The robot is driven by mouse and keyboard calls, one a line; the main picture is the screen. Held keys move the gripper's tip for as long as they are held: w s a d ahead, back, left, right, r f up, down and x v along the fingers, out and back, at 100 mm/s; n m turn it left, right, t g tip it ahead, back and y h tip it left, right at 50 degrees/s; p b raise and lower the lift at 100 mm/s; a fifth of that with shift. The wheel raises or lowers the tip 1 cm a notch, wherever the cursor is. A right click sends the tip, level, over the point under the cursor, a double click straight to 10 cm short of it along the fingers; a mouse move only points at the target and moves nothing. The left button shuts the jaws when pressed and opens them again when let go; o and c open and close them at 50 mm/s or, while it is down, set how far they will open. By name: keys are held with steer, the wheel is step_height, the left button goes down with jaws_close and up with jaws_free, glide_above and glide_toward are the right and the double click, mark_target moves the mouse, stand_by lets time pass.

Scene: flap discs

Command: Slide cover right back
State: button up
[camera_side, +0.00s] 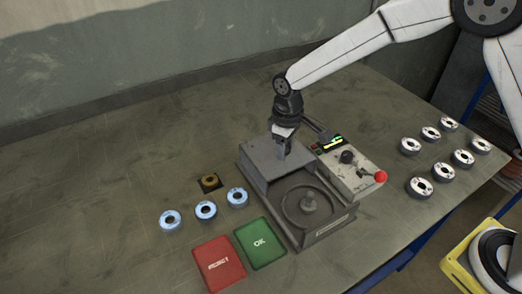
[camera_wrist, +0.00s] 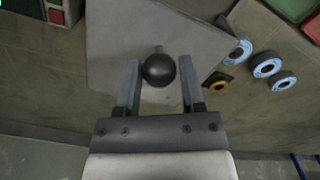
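The machine's flat grey cover (camera_side: 262,160) lies over the back part of the grey machine housing (camera_side: 330,228). The front part is uncovered and shows a round recess with a hub (camera_side: 308,203). My gripper (camera_side: 284,151) points down at the cover. In the wrist view, the cover (camera_wrist: 125,40) lies below, and its round black knob (camera_wrist: 159,70) sits between the two fingertips of my gripper (camera_wrist: 159,75). The fingers are apart, with a visible gap on each side of the knob. The side view does not show the knob clearly behind the fingers.
Blue-faced discs (camera_side: 205,210), a brown-ringed piece (camera_side: 210,182), a red REJECT pad (camera_side: 218,264) and a green OK pad (camera_side: 260,243) lie left and front. Several white discs (camera_side: 431,133) stand far right.

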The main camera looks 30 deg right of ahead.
steer(key=o, duration=0.3)
steer(key=shift+r, duration=3.95)
steer(key=shift+s, duration=0.1)
steer(key=shift+s+d, duration=0.25)
steer(key=shift+d, duration=0.25)
steer(key=s+d+f+m+t, duration=0.1)
steer(key=s+d+m, duration=0.1)
steer(key=s+d, duration=0.2)
steer(key=s+d+f+m, duration=0.1)
steer(key=s+d+m, duration=0.1)
steer(key=s+d, duration=0.3)
steer(key=s+d+f+m+t, duration=0.1)
steer(key=s+d+f+m, duration=0.1)
steer(key=s+d, duration=0.3)
steer(key=shift+s+t, duration=0.3)
steer(key=shift+s, duration=1.45)
